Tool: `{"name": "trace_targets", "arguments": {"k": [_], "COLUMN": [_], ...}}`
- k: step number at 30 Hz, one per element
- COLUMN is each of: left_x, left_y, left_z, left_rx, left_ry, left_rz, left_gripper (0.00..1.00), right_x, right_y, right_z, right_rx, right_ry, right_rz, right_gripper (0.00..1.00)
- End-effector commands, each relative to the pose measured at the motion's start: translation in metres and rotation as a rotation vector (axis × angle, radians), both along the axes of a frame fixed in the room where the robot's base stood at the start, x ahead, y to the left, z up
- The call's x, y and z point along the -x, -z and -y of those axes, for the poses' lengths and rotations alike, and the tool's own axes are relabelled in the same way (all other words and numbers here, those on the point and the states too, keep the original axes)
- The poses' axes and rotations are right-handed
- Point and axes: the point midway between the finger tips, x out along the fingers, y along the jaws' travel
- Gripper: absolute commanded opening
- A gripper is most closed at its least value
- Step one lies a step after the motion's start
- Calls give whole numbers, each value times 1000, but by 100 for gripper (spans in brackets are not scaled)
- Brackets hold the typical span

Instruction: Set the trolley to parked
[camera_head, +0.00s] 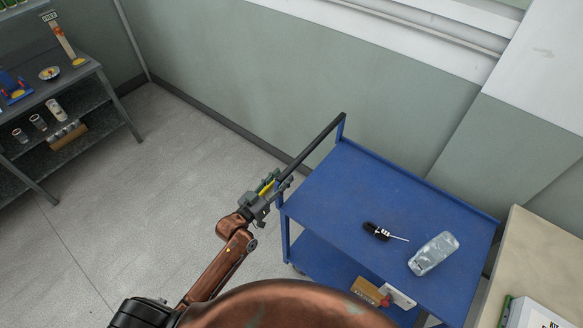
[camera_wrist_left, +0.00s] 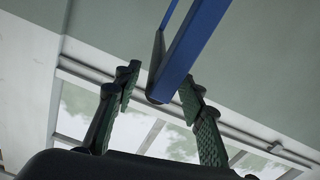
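The blue trolley (camera_head: 340,190) stands against the wall, right of centre in the head view. Its dark handle bar (camera_head: 312,147) runs along its left end on blue posts. My left gripper (camera_head: 281,183) is at the near end of this handle. In the left wrist view, the gripper's two green-grey fingers (camera_wrist_left: 158,92) are spread, with the end of a blue trolley post (camera_wrist_left: 192,50) and dark handle piece showing between the fingertips. Gaps show beside the post, so no grip is visible. My right gripper is not in view. The trolley's wheels are mostly hidden.
A screwdriver (camera_head: 378,231) and a clear bottle (camera_head: 433,253) lie on the trolley's top; a cardboard box (camera_head: 368,291) is on its lower shelf. A pale table (camera_head: 540,260) stands close at right. A dark shelf unit (camera_head: 75,90) is at left. The floor between is clear.

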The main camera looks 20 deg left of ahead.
Motion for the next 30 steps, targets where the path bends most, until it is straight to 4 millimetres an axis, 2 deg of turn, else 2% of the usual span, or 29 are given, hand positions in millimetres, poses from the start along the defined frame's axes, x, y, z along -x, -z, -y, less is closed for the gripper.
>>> {"name": "trace_targets", "arguments": {"k": [6, 12, 23, 30], "left_x": [-35, -53, -57, -57], "left_y": [-2, 0, 0, 0], "left_z": [14, 19, 20, 20], "left_rx": [1, 0, 0, 0], "left_ry": [2, -1, -3, -3], "left_rz": [1, 0, -1, -1], "left_gripper": [37, 37, 37, 20], "right_x": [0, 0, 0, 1], "right_y": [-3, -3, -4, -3], "right_z": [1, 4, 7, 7], "right_rx": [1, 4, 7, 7], "right_ry": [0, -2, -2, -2], "right_rz": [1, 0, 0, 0], "right_gripper": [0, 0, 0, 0]}}
